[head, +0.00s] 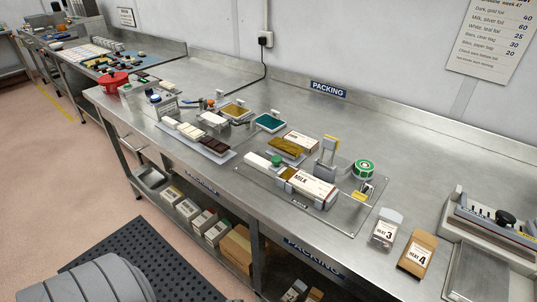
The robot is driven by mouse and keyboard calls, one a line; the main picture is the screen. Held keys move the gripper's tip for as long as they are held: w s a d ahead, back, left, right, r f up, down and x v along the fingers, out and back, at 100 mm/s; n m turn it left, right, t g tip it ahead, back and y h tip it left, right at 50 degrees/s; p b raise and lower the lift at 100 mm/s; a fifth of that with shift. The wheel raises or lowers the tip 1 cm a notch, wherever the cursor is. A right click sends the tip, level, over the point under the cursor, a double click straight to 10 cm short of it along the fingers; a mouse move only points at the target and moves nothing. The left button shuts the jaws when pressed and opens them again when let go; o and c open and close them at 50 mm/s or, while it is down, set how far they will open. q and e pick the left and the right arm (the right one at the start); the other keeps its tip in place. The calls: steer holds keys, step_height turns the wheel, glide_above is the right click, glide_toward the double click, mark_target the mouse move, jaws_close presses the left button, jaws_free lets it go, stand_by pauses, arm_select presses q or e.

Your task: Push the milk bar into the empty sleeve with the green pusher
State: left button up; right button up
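A white sleeve marked MILK (314,188) lies on a clear fixture plate on the steel bench. A gold-wrapped bar (288,173) shows at its left end; I cannot tell how far it reaches inside. The green pusher (276,160), a green knob by a pale block (257,161), stands just left of the bar, in line with the sleeve. I cannot tell whether it touches the bar. Behind, another gold piece (286,148) lies beside a second pale box (302,140). Neither of my grippers is in view.
A green roll (363,169) and a grey upright stand (326,160) are at the fixture's right and back. Packets marked NEXT 3 (386,230) and NEXT 4 (417,254) lie further right. A tray of bars (229,156) is on the left. The back of the bench is clear.

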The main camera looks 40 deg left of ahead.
arm_select(q)
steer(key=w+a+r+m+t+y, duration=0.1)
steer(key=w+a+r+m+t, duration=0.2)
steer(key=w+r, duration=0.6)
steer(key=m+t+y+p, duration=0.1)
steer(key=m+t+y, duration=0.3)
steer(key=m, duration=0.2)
glide_toward(275, 162)
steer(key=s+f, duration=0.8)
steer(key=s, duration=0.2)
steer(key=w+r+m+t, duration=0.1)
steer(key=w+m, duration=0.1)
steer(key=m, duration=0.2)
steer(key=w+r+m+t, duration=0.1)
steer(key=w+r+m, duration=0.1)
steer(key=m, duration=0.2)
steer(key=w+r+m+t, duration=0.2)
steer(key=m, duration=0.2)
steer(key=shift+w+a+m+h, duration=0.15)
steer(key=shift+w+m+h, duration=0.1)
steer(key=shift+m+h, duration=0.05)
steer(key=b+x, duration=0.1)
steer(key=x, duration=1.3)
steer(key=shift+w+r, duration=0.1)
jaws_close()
